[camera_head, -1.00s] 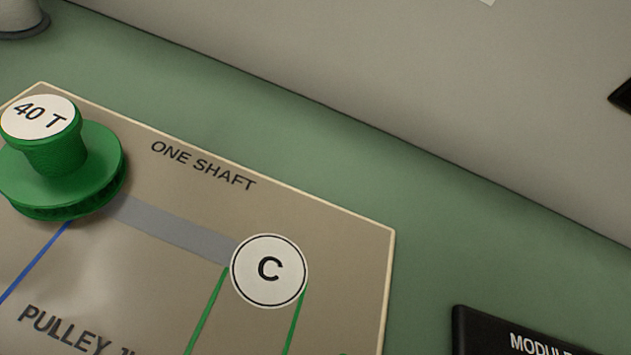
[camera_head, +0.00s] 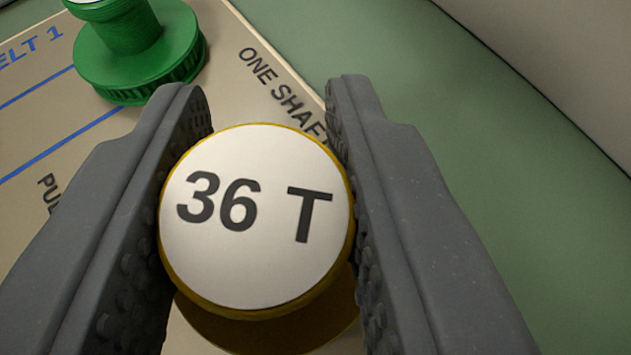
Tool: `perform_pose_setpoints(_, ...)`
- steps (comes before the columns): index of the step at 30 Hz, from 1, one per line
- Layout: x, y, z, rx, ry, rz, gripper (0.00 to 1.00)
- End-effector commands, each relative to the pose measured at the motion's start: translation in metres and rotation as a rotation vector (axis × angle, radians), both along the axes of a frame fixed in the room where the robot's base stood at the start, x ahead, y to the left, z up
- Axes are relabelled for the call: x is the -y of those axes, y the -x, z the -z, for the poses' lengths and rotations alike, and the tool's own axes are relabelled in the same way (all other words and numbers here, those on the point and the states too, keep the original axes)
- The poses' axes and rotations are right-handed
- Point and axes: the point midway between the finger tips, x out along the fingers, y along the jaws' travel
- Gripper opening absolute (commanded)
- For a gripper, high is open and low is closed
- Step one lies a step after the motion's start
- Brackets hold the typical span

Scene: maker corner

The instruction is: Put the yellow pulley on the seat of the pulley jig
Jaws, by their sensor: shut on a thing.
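The yellow pulley (camera_head: 255,218), with a white round top marked "36 T" and a yellow rim, is between the two grey fingers of my gripper (camera_head: 268,105). My gripper is shut on it, one finger on each side. The pulley jig (camera_head: 232,62) is the tan board beneath and behind, with "ONE SHAFT" partly covered by the pulley and right finger. The round seat marked C is hidden now. I cannot tell whether the pulley touches the board.
A green pulley (camera_head: 140,50) stands on the jig at the upper left, beyond the left finger. Blue belt lines run across the board at left. The green surface (camera_head: 500,170) right of the jig is clear. A grey wall or panel edge is at the upper right.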

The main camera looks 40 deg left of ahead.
Motion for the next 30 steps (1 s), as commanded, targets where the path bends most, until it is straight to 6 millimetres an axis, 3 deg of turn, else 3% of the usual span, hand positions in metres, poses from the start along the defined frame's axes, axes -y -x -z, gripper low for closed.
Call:
perform_pose_setpoints(1,0.0,0.001,0.014,-0.005,0.002,-0.001,0.07)
perform_pose_setpoints(4,0.0,0.001,0.026,-0.004,0.002,-0.001,0.07)
perform_pose_setpoints(15,0.0,0.001,0.027,-0.002,0.0,0.0,0.07)
perform_pose_setpoints(16,0.0,0.001,0.027,-0.001,-0.001,0.0,0.34)
perform_pose_setpoints(18,0.0,0.001,0.027,-0.001,-0.001,0.0,0.51)
perform_pose_setpoints(30,0.003,0.002,0.023,-0.002,0.0,0.002,0.51)
